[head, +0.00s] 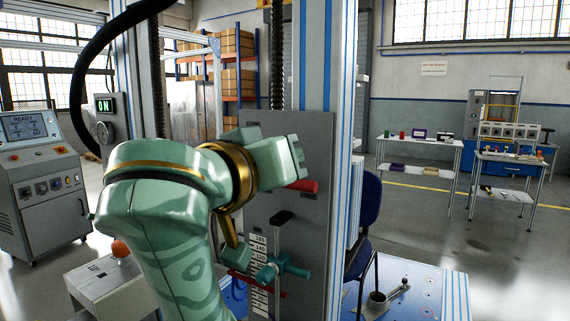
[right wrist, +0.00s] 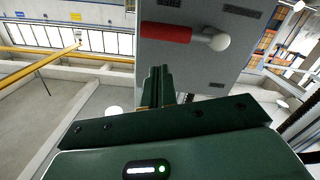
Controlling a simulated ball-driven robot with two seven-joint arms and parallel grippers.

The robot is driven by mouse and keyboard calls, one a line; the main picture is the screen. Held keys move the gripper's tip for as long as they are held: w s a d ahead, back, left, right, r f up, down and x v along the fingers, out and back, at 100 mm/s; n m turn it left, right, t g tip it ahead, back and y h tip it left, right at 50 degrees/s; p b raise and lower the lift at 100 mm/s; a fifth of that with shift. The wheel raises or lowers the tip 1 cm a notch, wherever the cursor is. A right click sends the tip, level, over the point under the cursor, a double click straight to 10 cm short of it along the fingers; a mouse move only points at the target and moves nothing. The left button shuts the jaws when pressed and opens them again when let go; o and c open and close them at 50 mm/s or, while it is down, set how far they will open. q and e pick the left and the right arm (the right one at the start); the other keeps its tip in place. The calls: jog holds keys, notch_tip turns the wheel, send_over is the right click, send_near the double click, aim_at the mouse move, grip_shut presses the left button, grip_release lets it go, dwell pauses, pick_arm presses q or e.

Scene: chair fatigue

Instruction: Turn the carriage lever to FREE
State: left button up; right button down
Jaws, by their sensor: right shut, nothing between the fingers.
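The carriage lever has a red handle, which shows in the head view (head: 302,186) on a grey upright plate (head: 312,140), just below my right gripper (head: 292,152). In the right wrist view the red handle (right wrist: 166,32) lies about level across the picture, with a pale round knob (right wrist: 220,42) at its right end. My right gripper also shows in this view (right wrist: 160,72); its fingers are together and empty, pointing at the plate, below the handle in the picture and apart from it. Small dark labels on the plate are too small to read. My left gripper is out of view.
Below the lever stand a black-topped handle (head: 282,217), a teal clamp (head: 290,268) and a numbered scale (head: 258,250). A blue chair (head: 368,205) is right of the column. A control console (head: 45,185) stands at left. Side tables (head: 420,143) are far off at right.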

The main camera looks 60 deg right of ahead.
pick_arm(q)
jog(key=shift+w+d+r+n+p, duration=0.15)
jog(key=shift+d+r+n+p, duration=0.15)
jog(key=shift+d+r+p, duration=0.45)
pick_arm(e)
jog(key=a+r, duration=0.2)
jog(key=a, duration=0.8)
jog(key=shift+s+a, duration=0.2)
jog(key=shift+s, duration=0.15)
